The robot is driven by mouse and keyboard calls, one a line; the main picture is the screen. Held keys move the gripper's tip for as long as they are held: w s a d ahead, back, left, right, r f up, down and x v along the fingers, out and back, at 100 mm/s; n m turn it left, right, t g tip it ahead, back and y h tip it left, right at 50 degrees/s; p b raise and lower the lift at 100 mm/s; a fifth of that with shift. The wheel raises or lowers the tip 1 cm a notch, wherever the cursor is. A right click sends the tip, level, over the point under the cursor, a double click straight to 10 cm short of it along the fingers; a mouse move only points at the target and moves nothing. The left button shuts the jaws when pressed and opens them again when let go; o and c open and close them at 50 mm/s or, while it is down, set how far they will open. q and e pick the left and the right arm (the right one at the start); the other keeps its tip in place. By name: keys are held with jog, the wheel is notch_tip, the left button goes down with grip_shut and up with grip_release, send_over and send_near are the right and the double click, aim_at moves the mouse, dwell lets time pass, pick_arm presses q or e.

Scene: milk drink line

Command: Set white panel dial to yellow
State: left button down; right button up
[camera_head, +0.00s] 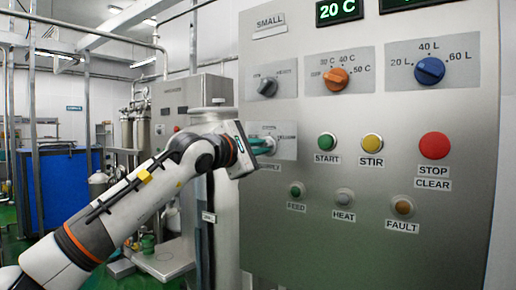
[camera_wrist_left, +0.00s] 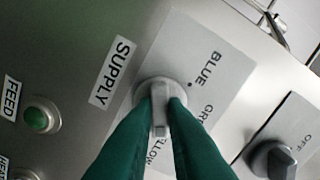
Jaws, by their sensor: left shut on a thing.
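The white dial (camera_wrist_left: 158,92) sits on a pale plate on the metal panel, beside a SUPPLY label. My left gripper (camera_head: 268,142) is at this dial and mostly hides it in the head view. In the left wrist view its two green fingers (camera_wrist_left: 162,108) are shut on the dial's bar, one on each side. The bar runs almost straight down the picture, with its lower end near the letters "ELLOW". BLUE and a partly cut "GR" label lie to the right. The fingers cover part of the yellow label. My right gripper is not in view.
The panel (camera_head: 370,240) also carries a dark dial (camera_head: 267,87), an orange dial (camera_head: 336,78) and a blue dial (camera_head: 430,71). A green START button (camera_head: 327,141), a yellow STIR button (camera_head: 372,143) and a red STOP button (camera_head: 434,145) are to the right.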

pick_arm(q)
jog(key=shift+f, duration=0.1)
jog(key=c, duration=1.5)
grip_release()
jog(key=shift+o, duration=0.2)
jog(key=b+v, duration=0.4)
jog(key=v, duration=0.8)
